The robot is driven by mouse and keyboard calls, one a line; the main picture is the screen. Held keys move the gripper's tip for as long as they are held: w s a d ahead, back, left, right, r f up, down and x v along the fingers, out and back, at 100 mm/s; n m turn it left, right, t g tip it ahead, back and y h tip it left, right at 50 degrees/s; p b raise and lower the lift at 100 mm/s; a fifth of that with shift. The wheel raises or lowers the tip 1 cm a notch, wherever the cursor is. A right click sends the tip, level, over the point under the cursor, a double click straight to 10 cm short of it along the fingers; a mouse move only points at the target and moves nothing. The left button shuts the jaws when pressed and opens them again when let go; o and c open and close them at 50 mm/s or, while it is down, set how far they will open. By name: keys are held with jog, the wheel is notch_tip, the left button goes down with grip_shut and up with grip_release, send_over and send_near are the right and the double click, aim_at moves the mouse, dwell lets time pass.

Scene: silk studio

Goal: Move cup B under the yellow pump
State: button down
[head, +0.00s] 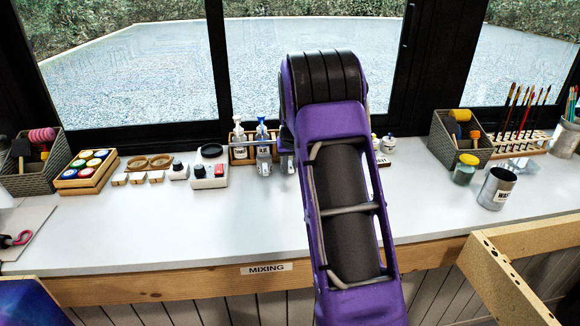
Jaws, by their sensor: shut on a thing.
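My gripper (275,166) shows only in part, as two grey fingers at the left side of my purple arm, in front of the pump rack. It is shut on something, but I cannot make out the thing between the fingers. No cup marked B can be made out. A bottle with a white pump (238,136) and one with a blue pump (262,128) stand in the wooden rack (240,155) by the window. No yellow pump shows. My arm hides the right part of the rack and the counter behind it.
Left of the rack are a scale-like device (208,176), small labelled blocks (137,179) and a paint-jar box (88,174). Right of my arm are a small white jar (388,145), a yellow-lidded jar (465,170) and a metal can (496,190). The front of the white counter (190,225) is clear.

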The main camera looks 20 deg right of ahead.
jog(key=shift+f, duration=0.1)
jog(key=c, duration=0.7)
grip_release()
jog(key=shift+c, duration=0.2)
